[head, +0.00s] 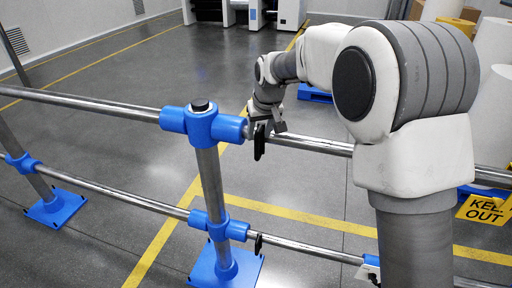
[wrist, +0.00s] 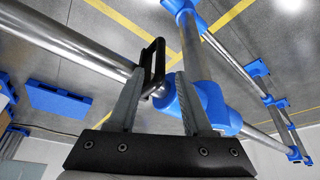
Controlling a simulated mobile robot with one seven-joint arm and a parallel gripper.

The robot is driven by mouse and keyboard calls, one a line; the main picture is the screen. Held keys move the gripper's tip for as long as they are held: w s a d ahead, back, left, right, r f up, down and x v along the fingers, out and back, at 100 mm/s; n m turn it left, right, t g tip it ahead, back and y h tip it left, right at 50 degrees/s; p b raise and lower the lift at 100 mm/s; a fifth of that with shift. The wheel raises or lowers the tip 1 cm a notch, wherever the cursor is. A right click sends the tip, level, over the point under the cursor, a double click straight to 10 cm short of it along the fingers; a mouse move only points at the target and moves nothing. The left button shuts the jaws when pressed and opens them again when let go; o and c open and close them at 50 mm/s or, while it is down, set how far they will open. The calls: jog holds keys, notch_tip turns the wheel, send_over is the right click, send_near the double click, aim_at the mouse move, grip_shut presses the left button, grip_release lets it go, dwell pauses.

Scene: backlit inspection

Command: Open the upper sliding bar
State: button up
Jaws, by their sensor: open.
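The upper sliding bar (head: 312,144) is a grey metal tube running right from the blue joint of the post (head: 203,126). It crosses the upper left of the wrist view (wrist: 72,42). Its black loop handle (head: 259,143) sits close to the blue joint. In the wrist view the handle (wrist: 160,63) stands upright between the fingertip lines. My gripper (head: 264,127) is open at the handle, one finger on each side of it in the wrist view (wrist: 158,82). I cannot tell whether either finger touches it.
A lower bar (head: 310,248) with its own black handle (head: 258,243) runs below. The blue post foot (head: 228,268) stands on the floor. A yellow "keep out" sign (head: 484,207) is at the right. Floor beyond the rail is mostly clear.

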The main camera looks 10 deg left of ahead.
aim_at(256, 149)
jog(key=x, duration=0.9)
jog(key=shift+w+p, duration=0.1)
jog(key=shift+p, duration=0.2)
jog(key=shift+c, duration=0.2)
grip_shut()
jog(key=shift+f, duration=0.15)
dwell(0.6)
